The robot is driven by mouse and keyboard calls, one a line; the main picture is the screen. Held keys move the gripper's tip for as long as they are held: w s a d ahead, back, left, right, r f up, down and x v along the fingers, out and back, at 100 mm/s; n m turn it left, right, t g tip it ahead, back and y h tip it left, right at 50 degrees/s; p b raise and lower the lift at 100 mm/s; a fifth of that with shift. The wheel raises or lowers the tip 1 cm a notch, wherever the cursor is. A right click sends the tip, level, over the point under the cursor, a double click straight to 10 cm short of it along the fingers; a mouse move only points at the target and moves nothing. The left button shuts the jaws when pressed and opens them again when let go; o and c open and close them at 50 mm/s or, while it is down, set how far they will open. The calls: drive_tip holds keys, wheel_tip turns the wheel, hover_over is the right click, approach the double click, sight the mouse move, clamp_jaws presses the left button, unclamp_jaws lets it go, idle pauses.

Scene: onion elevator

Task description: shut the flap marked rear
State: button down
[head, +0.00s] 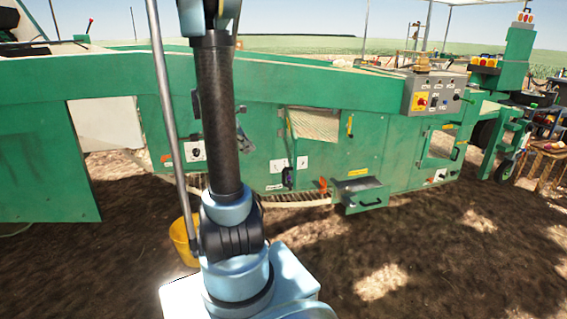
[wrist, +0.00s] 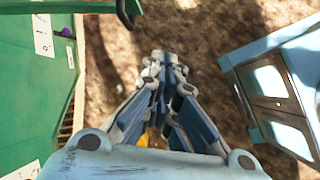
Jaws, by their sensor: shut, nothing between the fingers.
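No marking that reads "rear" is legible in either view, so I cannot tell for sure which flap carries it. In the head view, the green machine's side has an opening with a pale inside (head: 314,124) near the middle. Further right is another opening with a green flap (head: 440,145) that has a dark handle and seems to stand open. My gripper (wrist: 164,58) is shut and empty in the wrist view, pointing over bare soil beside the green machine side (wrist: 25,90). It touches no flap there.
A green drawer (head: 360,196) juts out low from the machine. A grey control box (head: 434,95) sits above right. A yellow bucket (head: 181,240) stands on the soil behind my arm. A dark curved handle (wrist: 127,12) shows at the wrist view's top. Open soil lies in front.

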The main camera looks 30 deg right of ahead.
drive_tip(key=w+d+f+n+g+h, duration=0.2)
drive_tip(key=w+d+f+n, duration=0.15)
drive_tip(key=w+d, duration=0.35)
approach(293, 167)
drive_tip(key=shift+s+d+f, duration=1.2)
drive_tip(key=shift+d+f, duration=0.05)
drive_tip(key=shift+f, duration=0.05)
drive_tip(key=shift+m, duration=0.25)
